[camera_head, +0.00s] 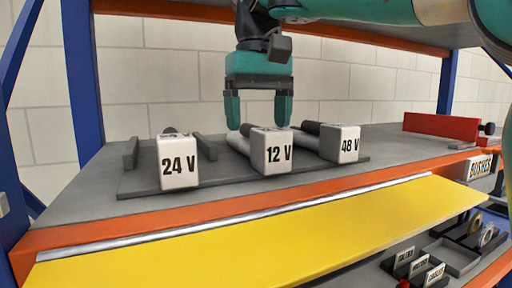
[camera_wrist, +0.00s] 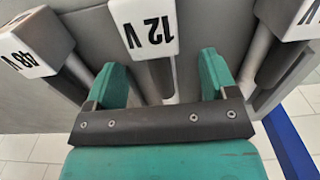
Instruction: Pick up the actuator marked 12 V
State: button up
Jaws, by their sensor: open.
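The 12 V actuator (camera_head: 271,151) has a white block end with black lettering and a rod behind it; it lies in the middle of a grey tray (camera_head: 135,185) on the shelf. It also shows in the wrist view (camera_wrist: 146,28), its rod running between my fingers. My gripper (camera_head: 258,112) is open, fingers pointing down, above and behind the 12 V block. In the wrist view my gripper (camera_wrist: 170,82) has one finger on each side of the rod. I cannot tell whether the fingers touch it.
The 24 V actuator (camera_head: 178,162) lies to the left and the 48 V actuator (camera_head: 340,143) close to the right. A red block (camera_head: 440,126) stands at the shelf's right. A yellow panel (camera_head: 250,235) slopes along the front. Blue uprights (camera_head: 83,75) flank the shelf, with another shelf above.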

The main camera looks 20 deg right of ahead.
jog(key=f, duration=0.1)
jog(key=f+b, duration=0.1)
jog(key=f, duration=0.3)
jog(key=shift+w+d+f+b, duration=0.15)
jog(key=shift+w+f+b, duration=0.05)
jog(key=shift+w+b, duration=0.2)
jog(key=shift+r, duration=0.1)
jog(key=c, duration=1.4)
grip_shut()
jog(key=shift+r+p, duration=0.2)
jog(key=shift+p, duration=0.1)
